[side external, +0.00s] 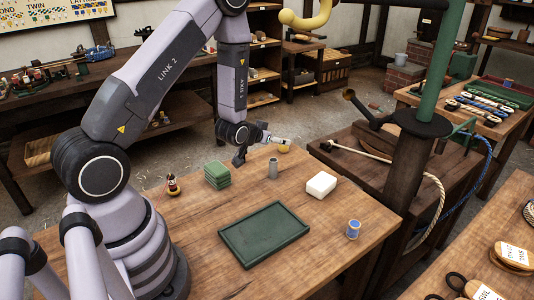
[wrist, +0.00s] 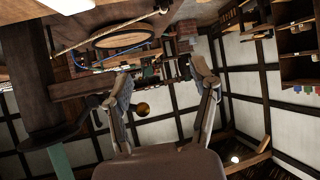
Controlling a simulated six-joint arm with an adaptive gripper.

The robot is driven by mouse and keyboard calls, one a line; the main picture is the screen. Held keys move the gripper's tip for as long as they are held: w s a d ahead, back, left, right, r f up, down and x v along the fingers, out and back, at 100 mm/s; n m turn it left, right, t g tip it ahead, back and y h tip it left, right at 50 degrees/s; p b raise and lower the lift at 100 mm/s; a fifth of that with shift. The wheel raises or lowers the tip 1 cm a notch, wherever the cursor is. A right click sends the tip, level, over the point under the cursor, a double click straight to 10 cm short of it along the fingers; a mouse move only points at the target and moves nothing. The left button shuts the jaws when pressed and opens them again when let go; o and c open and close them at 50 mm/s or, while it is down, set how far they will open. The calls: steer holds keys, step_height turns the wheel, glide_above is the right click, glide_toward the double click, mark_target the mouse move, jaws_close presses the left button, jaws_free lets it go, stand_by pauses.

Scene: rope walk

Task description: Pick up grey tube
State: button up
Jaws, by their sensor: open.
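The grey tube (side external: 273,168) stands upright on the wooden table, behind the green tray, in the side external view. My gripper (side external: 280,141) is above and just behind the tube in that picture, apart from it, with its end turned sideways to the right. In the wrist view my gripper (wrist: 165,80) has its two fingers spread wide with nothing between them. The wrist view looks out across the room upside down, and I cannot make out the tube there.
A green tray (side external: 264,235) lies on the table (side external: 190,240). A white block (side external: 321,185) and a blue can (side external: 353,229) are to the right.

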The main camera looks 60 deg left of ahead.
steer(key=t+y, duration=0.1)
glide_toward(271, 163)
steer(key=shift+n, duration=0.3)
steer(key=x, duration=0.4)
steer(key=shift+w+f, duration=0.1)
steer(key=shift+f, duration=0.05)
steer(key=x, duration=0.7)
steer(key=shift+w+a, duration=0.1)
steer(key=shift+c, duration=0.2)
steer(key=c, duration=0.9)
